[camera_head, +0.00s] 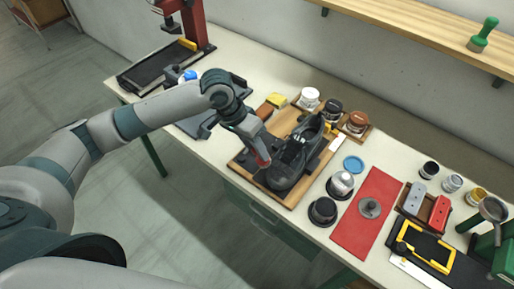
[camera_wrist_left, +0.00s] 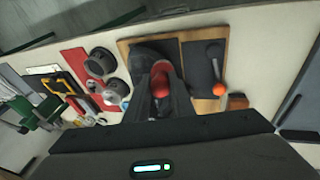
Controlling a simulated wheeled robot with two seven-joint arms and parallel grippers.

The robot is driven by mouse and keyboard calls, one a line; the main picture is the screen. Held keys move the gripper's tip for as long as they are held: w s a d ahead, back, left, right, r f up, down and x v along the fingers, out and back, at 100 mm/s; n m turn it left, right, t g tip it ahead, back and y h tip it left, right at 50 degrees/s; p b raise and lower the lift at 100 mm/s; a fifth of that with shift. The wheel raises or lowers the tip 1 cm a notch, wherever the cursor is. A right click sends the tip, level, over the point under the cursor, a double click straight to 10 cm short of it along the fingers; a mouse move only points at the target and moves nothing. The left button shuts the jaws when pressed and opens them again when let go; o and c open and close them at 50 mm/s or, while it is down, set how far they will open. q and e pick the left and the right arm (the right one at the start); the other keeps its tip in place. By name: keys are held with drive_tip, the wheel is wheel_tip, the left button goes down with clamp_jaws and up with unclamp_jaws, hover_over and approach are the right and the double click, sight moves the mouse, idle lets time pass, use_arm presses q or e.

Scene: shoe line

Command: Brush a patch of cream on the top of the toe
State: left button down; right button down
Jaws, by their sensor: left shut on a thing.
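A black shoe (camera_head: 284,176) sits on a wooden board (camera_head: 316,174), its toe toward the front of the table. In the left wrist view the dark shoe (camera_wrist_left: 150,50) is partly hidden behind my fingers. My left gripper (camera_head: 260,155) is shut on a red-handled tool (camera_head: 264,160), which also shows as a red round end (camera_wrist_left: 162,67) between the fingers in the wrist view. The tool is over or beside the toe; its working end is hidden, so I cannot tell whether it touches. No cream patch can be made out. My right gripper is out of view.
Jars with white (camera_head: 309,95), black (camera_head: 332,106) and brown (camera_head: 357,121) tops stand behind the shoe. A blue lid (camera_head: 353,164), a black round pot (camera_head: 323,211) and a red mat (camera_head: 366,228) lie to the right. A dark pad (camera_wrist_left: 200,62) lies on the board.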

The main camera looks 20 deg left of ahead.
use_arm(q)
drive_tip(key=shift+d, duration=0.1)
drive_tip(key=shift+s+d+r+p, duration=0.1)
drive_tip(key=shift+s+d+p, duration=0.1)
drive_tip(key=shift+d+p, duration=0.3)
drive_tip(key=shift+s+d+p, duration=0.15)
drive_tip(key=shift+d+p, duration=0.1)
drive_tip(key=shift+d, duration=0.3)
drive_tip(key=shift+s+d, duration=0.2)
drive_tip(key=shift+d, duration=0.05)
drive_tip(key=shift+s+d, duration=0.1)
drive_tip(key=shift+d, duration=0.05)
drive_tip(key=shift+s+d+p, duration=0.35)
drive_tip(key=shift+d+p, duration=0.35)
drive_tip(key=shift+s+d, duration=0.15)
drive_tip(key=shift+d, duration=0.5)
drive_tip(key=shift+p, duration=0.3)
